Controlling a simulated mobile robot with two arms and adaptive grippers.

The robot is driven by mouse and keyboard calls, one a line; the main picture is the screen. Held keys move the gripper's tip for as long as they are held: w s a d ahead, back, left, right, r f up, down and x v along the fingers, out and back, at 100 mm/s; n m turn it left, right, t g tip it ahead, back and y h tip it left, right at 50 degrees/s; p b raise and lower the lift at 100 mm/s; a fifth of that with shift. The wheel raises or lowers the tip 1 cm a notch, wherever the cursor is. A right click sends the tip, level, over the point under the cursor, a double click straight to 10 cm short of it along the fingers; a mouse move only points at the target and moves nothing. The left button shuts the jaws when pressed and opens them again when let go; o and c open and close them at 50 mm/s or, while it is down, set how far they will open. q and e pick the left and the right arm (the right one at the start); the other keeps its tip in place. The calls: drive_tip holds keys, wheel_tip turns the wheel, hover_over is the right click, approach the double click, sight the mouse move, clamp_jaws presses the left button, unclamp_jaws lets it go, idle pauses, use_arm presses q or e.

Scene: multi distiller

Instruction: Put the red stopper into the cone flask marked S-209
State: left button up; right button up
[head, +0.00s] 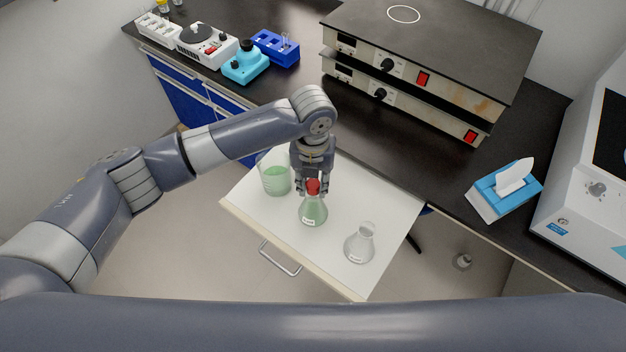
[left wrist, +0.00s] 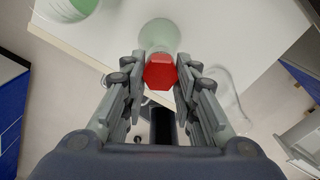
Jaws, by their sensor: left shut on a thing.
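My left gripper (head: 313,184) points down over the open white drawer and is shut on the red stopper. The red stopper (head: 313,190) is at the mouth of a cone flask with green liquid (head: 313,211); I cannot tell how deep it sits. In the left wrist view the red stopper (left wrist: 160,72) is between the fingers, with the green flask (left wrist: 158,36) directly beyond it. A second cone flask (head: 360,246), clear, stands to the right. Both flasks carry small labels too small to read. My right gripper is not in view.
A beaker of green liquid (head: 275,176) stands left of the gripper in the drawer (head: 260,222). The black bench behind holds stacked hotplates (head: 410,70), a blue tissue box (head: 505,190), and small instruments at the far left.

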use_arm(q)
drive_tip(key=o, duration=0.8)
drive_tip(key=shift+c, duration=0.2)
drive_tip(key=shift+r, duration=0.15)
wheel_tip(320, 180, up, 12)
